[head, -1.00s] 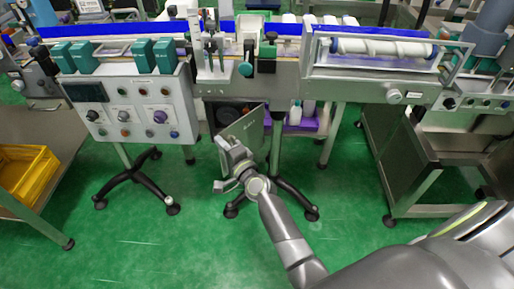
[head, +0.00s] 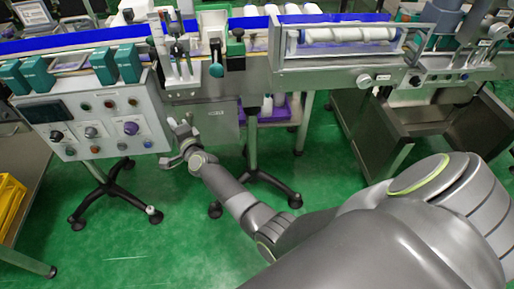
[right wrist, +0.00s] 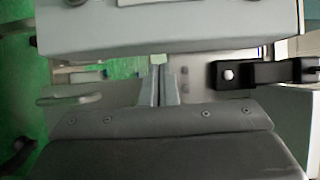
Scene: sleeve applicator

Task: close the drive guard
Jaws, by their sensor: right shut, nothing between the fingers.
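The drive guard (head: 217,130) is a grey metal panel with a small label under the conveyor's middle. In the head view it lies about flat with the conveyor front, and the dark space behind it is covered. I cannot tell if it is fully seated. My right gripper (head: 177,126) is by its left edge, between it and the control box; contact is unclear. The gripper's fingers are together and empty, and they show in the right wrist view (right wrist: 158,86). My left gripper is out of view.
The control box (head: 95,125) with knobs and buttons is close on the left of my right gripper. The conveyor (head: 180,88) runs above. Black-footed stands (head: 265,180) are below. A purple crate (head: 273,108) is behind to the right. Green floor is clear in front.

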